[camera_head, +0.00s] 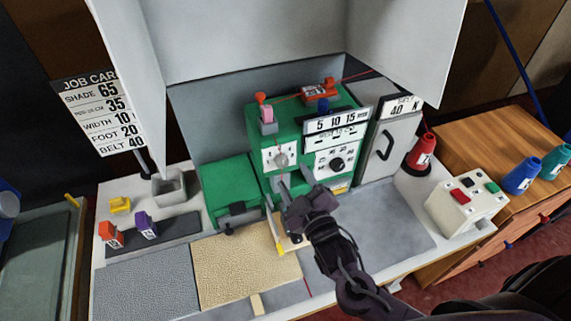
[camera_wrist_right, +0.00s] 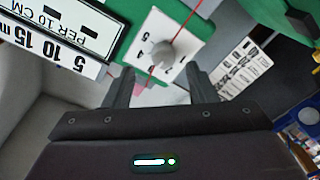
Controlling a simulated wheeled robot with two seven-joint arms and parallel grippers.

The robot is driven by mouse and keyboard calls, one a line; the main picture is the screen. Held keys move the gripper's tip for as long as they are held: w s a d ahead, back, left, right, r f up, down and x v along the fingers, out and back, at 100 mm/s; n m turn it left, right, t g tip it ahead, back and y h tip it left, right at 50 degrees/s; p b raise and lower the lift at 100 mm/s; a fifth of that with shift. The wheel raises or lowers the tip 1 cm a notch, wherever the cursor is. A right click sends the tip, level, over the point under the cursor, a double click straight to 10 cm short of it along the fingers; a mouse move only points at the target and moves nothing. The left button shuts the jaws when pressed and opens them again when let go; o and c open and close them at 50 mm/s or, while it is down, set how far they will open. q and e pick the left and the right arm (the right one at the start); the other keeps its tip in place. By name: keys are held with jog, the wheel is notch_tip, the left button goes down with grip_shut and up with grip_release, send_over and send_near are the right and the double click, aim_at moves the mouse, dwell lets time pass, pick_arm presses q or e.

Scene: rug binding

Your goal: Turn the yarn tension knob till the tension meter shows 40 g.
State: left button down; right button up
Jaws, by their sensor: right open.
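A grey knob (camera_head: 281,159) sits on a white numbered dial on the front of the green machine; it also shows in the right wrist view (camera_wrist_right: 160,52), with the dial's numbers around it. My right gripper (camera_head: 295,183) is open and empty just below and in front of this knob. In the wrist view the knob is beyond and between my two fingertips (camera_wrist_right: 160,84), apart from them. A red device (camera_head: 318,91) on top of the machine, with the red yarn running by it, looks like the tension meter; its reading is too small to make out. My left gripper is out of view.
A black knob (camera_head: 337,164) on a second dial is right of the grey knob. A 5-10-15 mm plate (camera_head: 338,124) hangs above it. A white button box (camera_head: 467,200) and red cone (camera_head: 421,151) stand right. Tan carpet (camera_head: 235,272) lies in front.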

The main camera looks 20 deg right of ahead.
aim_at(284, 165)
jog(key=w, duration=0.3)
jog(key=shift+w+a+p, duration=0.15)
jog(key=shift+a+p, duration=0.1)
jog(key=shift+p, duration=0.05)
jog(key=shift+w+a+f, duration=0.1)
jog(key=shift+w+a, duration=0.05)
jog(key=shift+w, duration=0.55)
jog(key=c, duration=1)
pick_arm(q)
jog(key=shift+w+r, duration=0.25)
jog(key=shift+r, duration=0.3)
pick_arm(e)
jog(key=shift+o, duration=0.2)
